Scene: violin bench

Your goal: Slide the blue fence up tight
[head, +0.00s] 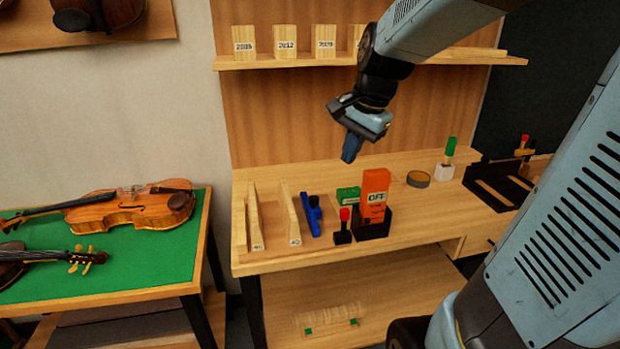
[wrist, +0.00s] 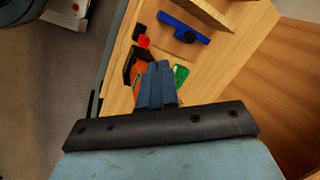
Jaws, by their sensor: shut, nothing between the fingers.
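The blue fence (head: 311,215) stands on the bench top, just right of the wooden upright pieces. It has a dark blue knob on its side. In the wrist view the blue fence (wrist: 184,28) lies near the top, apart from my gripper. The nearest wooden upright (head: 290,212) stands to its left with a gap between them; another upright (head: 254,217) stands further left. My gripper (head: 350,150) is in the air above the bench, up and to the right of the fence, pointing down. Its fingers (wrist: 158,80) are shut and empty.
An orange block marked OFF (head: 375,187) stands in a black holder, with a red-topped black piece (head: 343,227) and a green box (head: 347,195) close to the fence. A round tin (head: 418,179) sits further right. A shelf (head: 290,62) with labelled blocks hangs above.

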